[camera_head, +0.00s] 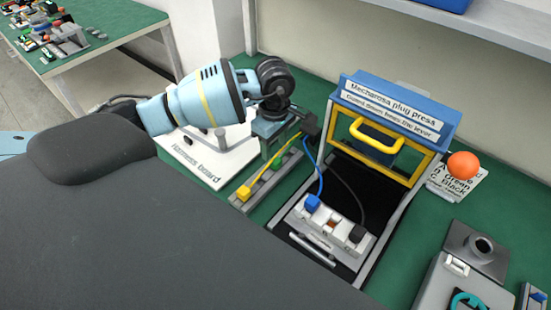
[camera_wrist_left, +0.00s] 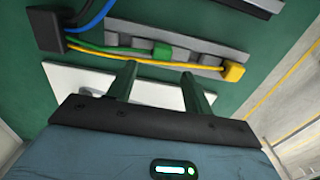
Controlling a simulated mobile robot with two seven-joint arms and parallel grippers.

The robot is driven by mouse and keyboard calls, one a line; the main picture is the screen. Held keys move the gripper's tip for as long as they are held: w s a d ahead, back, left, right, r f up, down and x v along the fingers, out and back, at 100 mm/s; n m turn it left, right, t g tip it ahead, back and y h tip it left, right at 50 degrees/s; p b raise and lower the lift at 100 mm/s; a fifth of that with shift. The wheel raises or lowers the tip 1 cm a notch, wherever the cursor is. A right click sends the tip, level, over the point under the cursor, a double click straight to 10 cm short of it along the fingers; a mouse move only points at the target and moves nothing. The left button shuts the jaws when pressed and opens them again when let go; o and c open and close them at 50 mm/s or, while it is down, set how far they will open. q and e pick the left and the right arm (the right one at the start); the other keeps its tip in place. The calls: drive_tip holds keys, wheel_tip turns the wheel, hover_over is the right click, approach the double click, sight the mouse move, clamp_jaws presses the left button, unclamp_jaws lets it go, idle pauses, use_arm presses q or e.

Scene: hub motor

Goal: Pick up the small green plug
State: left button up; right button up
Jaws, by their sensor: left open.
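The small green plug (camera_wrist_left: 162,51) sits on a grey rail (camera_wrist_left: 120,42) in the left wrist view, at the end of a green cable. My left gripper (camera_head: 272,142) is over the rail, pointing down. In the left wrist view its two fingers (camera_wrist_left: 158,70) are apart with nothing between them, and the green plug lies just beyond the fingertips. My right gripper is not in view.
A yellow plug (camera_head: 244,192) lies on the same rail. A blue plug (camera_head: 312,203) and a black plug (camera_head: 357,233) sit in a white block in front of the plug press (camera_head: 397,105). The white harness board (camera_head: 207,165) is left of the rail.

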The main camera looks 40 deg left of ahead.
sight(276, 160)
use_arm(q)
drive_tip(key=f, duration=0.5)
drive_tip(key=shift+s+d, duration=0.1)
drive_tip(key=shift+d, duration=0.1)
drive_tip(key=c, duration=1.1)
drive_tip(key=shift+o, duration=0.2)
drive_tip(key=shift+r, duration=0.2)
drive_tip(key=shift+r, duration=0.55)
wheel_tip(276, 160, up, 2)
drive_tip(key=shift+r, duration=0.15)
drive_tip(key=s+d, duration=0.1)
drive_tip(key=s, duration=0.4)
drive_tip(key=s+r, duration=0.1)
drive_tip(key=s, duration=0.4)
drive_tip(key=s+d, duration=0.1)
drive_tip(key=s, duration=0.4)
drive_tip(key=shift+s+d+r, duration=0.15)
drive_tip(key=shift+s+d, duration=0.2)
drive_tip(key=shift+s, duration=0.05)
